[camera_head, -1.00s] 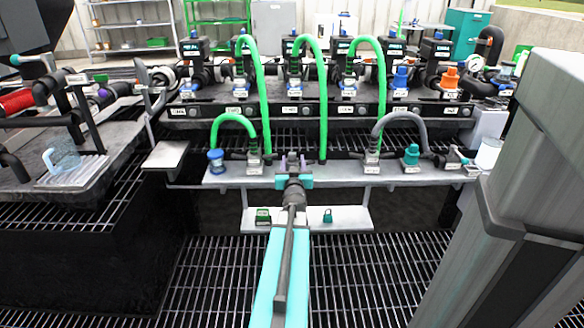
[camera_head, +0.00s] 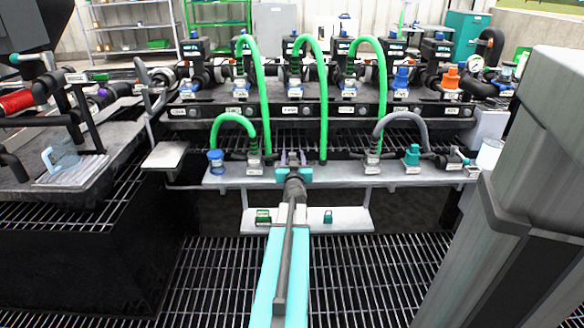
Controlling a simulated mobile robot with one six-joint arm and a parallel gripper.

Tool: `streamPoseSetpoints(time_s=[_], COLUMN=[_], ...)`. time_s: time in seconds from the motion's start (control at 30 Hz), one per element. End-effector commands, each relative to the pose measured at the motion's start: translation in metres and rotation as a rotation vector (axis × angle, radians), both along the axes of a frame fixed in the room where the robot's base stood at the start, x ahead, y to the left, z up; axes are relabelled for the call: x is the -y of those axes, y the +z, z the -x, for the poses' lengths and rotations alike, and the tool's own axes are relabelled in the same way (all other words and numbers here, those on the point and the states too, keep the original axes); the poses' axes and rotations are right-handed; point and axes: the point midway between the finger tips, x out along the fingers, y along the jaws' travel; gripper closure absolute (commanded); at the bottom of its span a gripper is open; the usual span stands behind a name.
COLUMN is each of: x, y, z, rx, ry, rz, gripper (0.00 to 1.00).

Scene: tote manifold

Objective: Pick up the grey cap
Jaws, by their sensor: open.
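My gripper (camera_head: 293,165) is at the end of my teal arm, over the front edge of the long grey shelf (camera_head: 335,177). Its jaws are open. A small grey-purple piece (camera_head: 293,157) shows at the jaws, on the shelf. It may be the grey cap, but it is too small and too covered by the gripper to be sure. I cannot tell whether the jaws touch it.
A blue cap (camera_head: 216,160) stands at the shelf's left, a teal cap (camera_head: 412,156) at its right. A green hose (camera_head: 235,119) and a grey hose (camera_head: 400,117) arch beside the gripper. A lower ledge (camera_head: 345,219) holds a small green padlock (camera_head: 328,216).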

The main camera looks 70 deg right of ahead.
Motion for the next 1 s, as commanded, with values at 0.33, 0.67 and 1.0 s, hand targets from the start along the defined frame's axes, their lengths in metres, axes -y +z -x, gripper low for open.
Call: streamPoseSetpoints(time_s=[0.33,0.67,1.0], x=[0.025,0.026,0.026], y=[-0.001,0.000,0.000], z=[-0.010,-0.010,-0.009], rx=[0.001,0.000,0.000], ry=[0.000,-0.001,-0.001], rz=[-0.001,-0.001,-0.001], gripper=[0.55,0.55,0.61])
